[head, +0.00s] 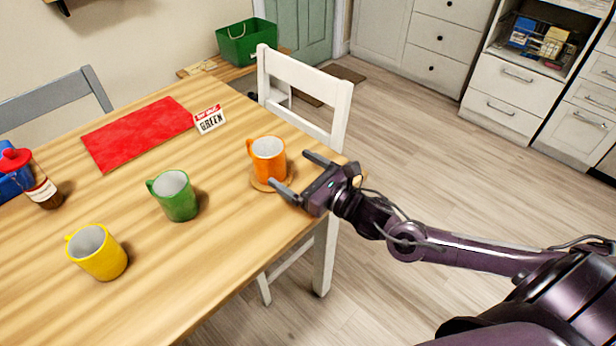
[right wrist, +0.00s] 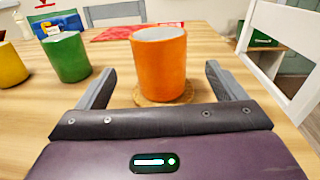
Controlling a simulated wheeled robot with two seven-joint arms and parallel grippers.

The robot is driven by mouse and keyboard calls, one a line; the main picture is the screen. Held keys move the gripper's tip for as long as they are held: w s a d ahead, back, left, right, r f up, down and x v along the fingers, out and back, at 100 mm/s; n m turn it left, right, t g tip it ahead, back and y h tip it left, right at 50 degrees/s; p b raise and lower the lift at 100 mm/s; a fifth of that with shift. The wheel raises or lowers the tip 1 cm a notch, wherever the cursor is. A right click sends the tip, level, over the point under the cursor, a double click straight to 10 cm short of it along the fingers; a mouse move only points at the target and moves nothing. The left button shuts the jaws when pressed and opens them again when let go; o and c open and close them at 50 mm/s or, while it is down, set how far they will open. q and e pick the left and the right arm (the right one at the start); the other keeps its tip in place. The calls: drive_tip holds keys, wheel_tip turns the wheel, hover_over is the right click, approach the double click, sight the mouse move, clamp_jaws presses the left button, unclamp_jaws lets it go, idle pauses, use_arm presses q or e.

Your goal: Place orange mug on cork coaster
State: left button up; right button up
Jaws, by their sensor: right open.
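The orange mug (head: 268,158) stands upright on the round cork coaster (head: 262,184) near the table's right edge. In the right wrist view the mug (right wrist: 158,68) stands on the coaster (right wrist: 182,97), straight ahead between the fingers. My right gripper (head: 296,174) is open, just right of the mug in the head view. The fingers (right wrist: 158,80) are spread to either side with nothing held. The mug's handle points to the far left in the head view. My left gripper is not in view.
A green mug (head: 178,197) and a yellow mug (head: 98,253) stand left on the table. A white chair (head: 300,92) is against the table's far right side.

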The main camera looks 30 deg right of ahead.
drive_tip(key=v, duration=0.3)
drive_tip(key=shift+s+d, duration=0.1)
drive_tip(key=shift+s, duration=0.15)
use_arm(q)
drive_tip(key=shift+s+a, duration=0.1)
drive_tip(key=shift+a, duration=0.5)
